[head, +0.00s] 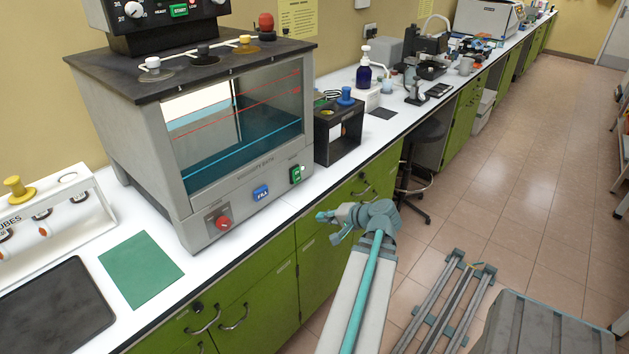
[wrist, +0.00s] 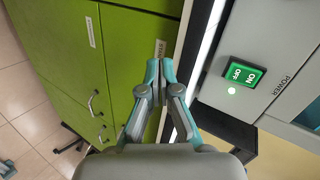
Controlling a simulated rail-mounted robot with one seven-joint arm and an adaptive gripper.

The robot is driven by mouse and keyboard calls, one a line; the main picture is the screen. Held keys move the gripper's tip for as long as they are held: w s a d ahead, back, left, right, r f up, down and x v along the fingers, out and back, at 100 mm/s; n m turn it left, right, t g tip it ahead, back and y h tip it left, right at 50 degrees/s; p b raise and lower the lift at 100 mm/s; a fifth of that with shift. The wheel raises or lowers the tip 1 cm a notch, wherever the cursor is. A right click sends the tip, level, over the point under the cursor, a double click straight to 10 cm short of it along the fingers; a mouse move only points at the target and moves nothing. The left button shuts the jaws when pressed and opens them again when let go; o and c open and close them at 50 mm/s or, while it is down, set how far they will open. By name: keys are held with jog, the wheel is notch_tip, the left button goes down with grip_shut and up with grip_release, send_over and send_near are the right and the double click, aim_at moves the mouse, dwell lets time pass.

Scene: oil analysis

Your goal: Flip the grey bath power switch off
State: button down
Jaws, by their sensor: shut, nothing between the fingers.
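The grey bath (head: 243,170) stands on the bench, with a glass front and teal liquid inside. Its green power switch (head: 296,174) is at the right end of the lower front panel. In the wrist view the switch (wrist: 243,73) reads ON and OFF, with a small lit lamp (wrist: 231,91) beside it; which side is pressed I cannot tell. My gripper (head: 327,222) is in front of the bench edge, apart from the switch. In the wrist view its fingers (wrist: 159,72) are shut and empty, with the switch to their right.
A blue FILL button (head: 261,193) and a red knob (head: 223,222) share the bath's front panel. A black box (head: 340,138) stands right of the bath. Green cabinets (head: 262,305) lie below the bench. The tiled aisle (head: 508,170) is open at the right.

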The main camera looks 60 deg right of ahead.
aim_at(299, 179)
jog(key=s+d+r+m+t+h, duration=0.1)
jog(key=s+r+m+t, duration=0.1)
jog(key=r, duration=0.8)
jog(key=shift+s+d+t+b, duration=0.35)
jog(key=shift+s+t, duration=0.45)
jog(key=shift+s, duration=0.35)
jog(key=shift+w+r, duration=0.1)
jog(key=p+x, duration=0.3)
jog(key=x, duration=1.1)
jog(key=shift+d, duration=0.15)
